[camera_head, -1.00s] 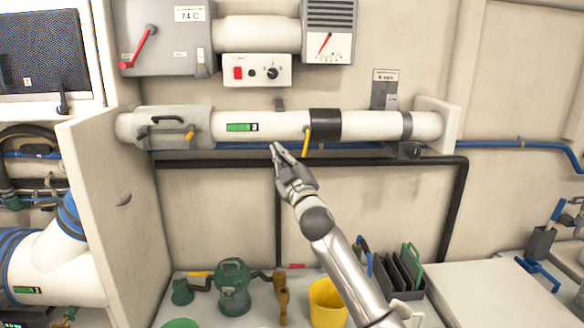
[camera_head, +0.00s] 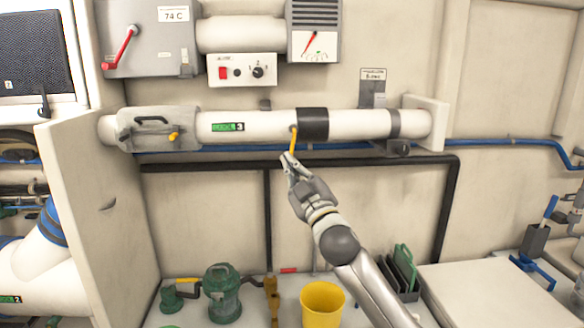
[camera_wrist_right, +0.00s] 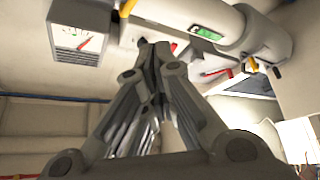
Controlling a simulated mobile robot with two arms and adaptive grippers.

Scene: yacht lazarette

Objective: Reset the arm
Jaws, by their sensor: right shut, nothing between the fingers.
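My right arm comes up from the lower right in the head view. Its right gripper (camera_head: 288,163) is shut and empty, its tips just below the yellow lever (camera_head: 293,143) on the white pipe (camera_head: 255,125). I cannot tell whether the tips touch the lever. The lever hangs down beside the pipe's black band (camera_head: 312,124). In the right wrist view the closed fingers (camera_wrist_right: 158,55) point up toward the pipe, with a yellow piece (camera_wrist_right: 128,8) near the top edge. My left gripper does not show.
A control box (camera_head: 240,69) and a gauge (camera_head: 314,45) are on the wall above the pipe. Below stand a green pump (camera_head: 222,295), a yellow bucket (camera_head: 322,304) and a dark rack (camera_head: 400,270). A partition (camera_head: 95,200) rises at left. The wall under the pipe is mostly clear.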

